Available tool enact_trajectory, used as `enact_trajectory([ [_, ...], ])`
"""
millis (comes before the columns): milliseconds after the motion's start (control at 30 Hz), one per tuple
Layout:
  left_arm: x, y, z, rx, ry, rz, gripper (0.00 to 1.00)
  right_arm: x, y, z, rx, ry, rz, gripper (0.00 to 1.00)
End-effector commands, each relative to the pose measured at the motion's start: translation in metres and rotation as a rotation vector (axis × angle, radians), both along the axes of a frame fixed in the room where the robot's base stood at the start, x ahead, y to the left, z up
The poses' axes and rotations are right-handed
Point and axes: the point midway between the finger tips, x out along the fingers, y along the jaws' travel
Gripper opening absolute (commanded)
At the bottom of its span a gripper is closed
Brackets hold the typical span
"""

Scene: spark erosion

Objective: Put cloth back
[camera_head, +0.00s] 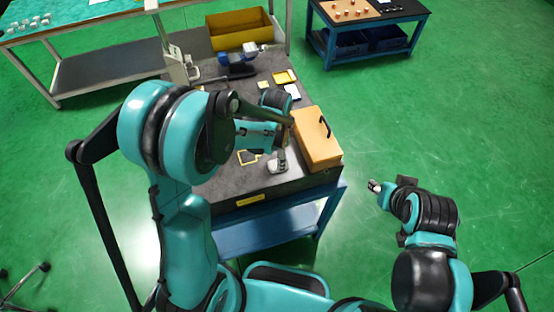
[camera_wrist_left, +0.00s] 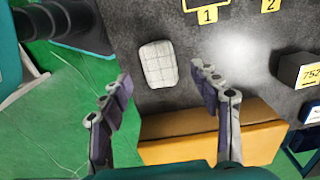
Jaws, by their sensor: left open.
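The cloth (camera_wrist_left: 157,64) is a small pale, quilted pad lying flat on the dark bench top in the left wrist view, near the bench edge. My left gripper (camera_wrist_left: 163,79) is open, its fingers apart on either side of the cloth in that view and not closed on it. In the head view my left arm reaches over the bench and partly hides this area, where a pale shape (camera_head: 277,163) shows; I cannot tell cloth from fingertips there. My right gripper (camera_head: 375,186) is off the bench, over the green floor; its jaw opening is too small to judge.
An orange case (camera_head: 316,140) with a dark handle lies beside the cloth. Yellow-framed spots marked 1 (camera_wrist_left: 207,14) and 2 (camera_wrist_left: 270,5) are on the bench top. A dark block (camera_wrist_left: 298,71) stands at the wrist view's right. A yellow bin (camera_head: 240,29) is at the back.

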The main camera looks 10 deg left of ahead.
Motion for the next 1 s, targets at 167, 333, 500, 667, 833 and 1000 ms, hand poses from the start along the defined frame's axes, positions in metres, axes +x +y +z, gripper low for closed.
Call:
enact_trajectory([
  [167, 0.000, 0.000, 0.044, 0.000, 0.000, 0.000, 0.63, 0.000, 0.000, 0.010, 0.000, 0.000, 0.000, 0.40],
  [333, 0.000, 0.000, 0.071, 0.000, 0.000, 0.000, 0.63, 0.000, 0.000, 0.014, 0.000, 0.000, 0.000, 0.40],
  [500, -0.001, 0.001, 0.085, -0.001, -0.009, 0.013, 0.63, 0.000, 0.000, 0.016, 0.000, 0.000, 0.000, 0.40],
  [667, -0.016, 0.010, 0.108, -0.013, -0.077, 0.128, 0.63, 0.000, 0.000, 0.015, 0.000, 0.000, 0.000, 0.40],
  [833, -0.044, 0.025, 0.141, -0.053, -0.210, 0.356, 0.63, 0.000, 0.000, 0.015, 0.000, 0.000, 0.000, 0.40],
  [1000, -0.075, 0.038, 0.163, -0.122, -0.345, 0.590, 0.63, 0.000, 0.000, 0.015, 0.000, 0.000, 0.000, 0.40],
])
